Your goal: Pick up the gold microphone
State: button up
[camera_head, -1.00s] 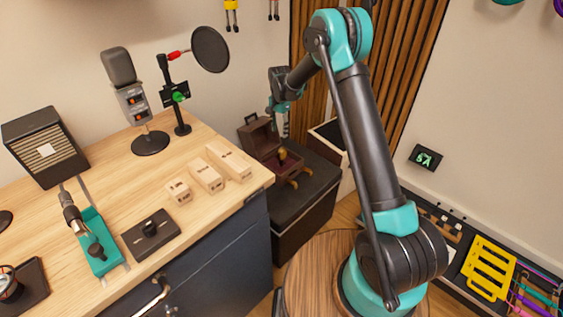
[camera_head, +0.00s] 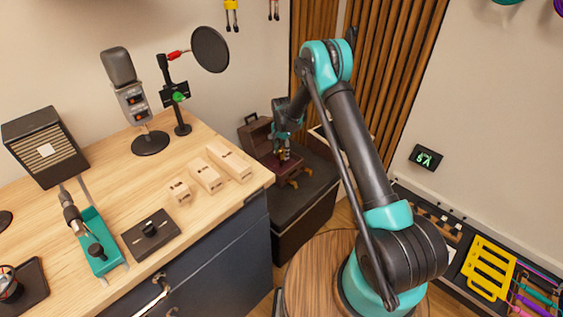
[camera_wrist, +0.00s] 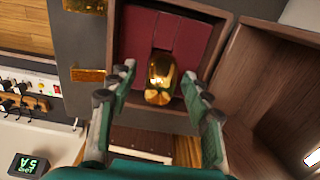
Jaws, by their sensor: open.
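The gold microphone (camera_wrist: 160,78) stands out in the wrist view against the dark red lining of an open wooden case (camera_wrist: 190,35). In the head view the case (camera_head: 291,171) sits on a dark cabinet beyond the wooden desk, and the microphone is mostly hidden by my gripper. My gripper (camera_wrist: 156,84) is open, with one teal finger on each side of the microphone in the wrist view. I see gaps between the fingers and the microphone. In the head view my gripper (camera_head: 284,155) points down over the case.
The case's raised lid (camera_wrist: 262,85) stands close on the right in the wrist view. The desk (camera_head: 225,205) holds wooden blocks (camera_head: 207,175), a grey microphone on a stand (camera_head: 120,70) and a pop filter (camera_head: 210,50). A slatted wall panel (camera_head: 390,80) stands behind my arm.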

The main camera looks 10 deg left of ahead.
notch_tip(320, 180, down, 2)
jog(key=shift+f, duration=0.2)
jog(key=shift+c, duration=0.5)
grip_shut()
jog(key=shift+r, duration=0.1)
notch_tip(320, 180, up, 20)
dwell(0.5)
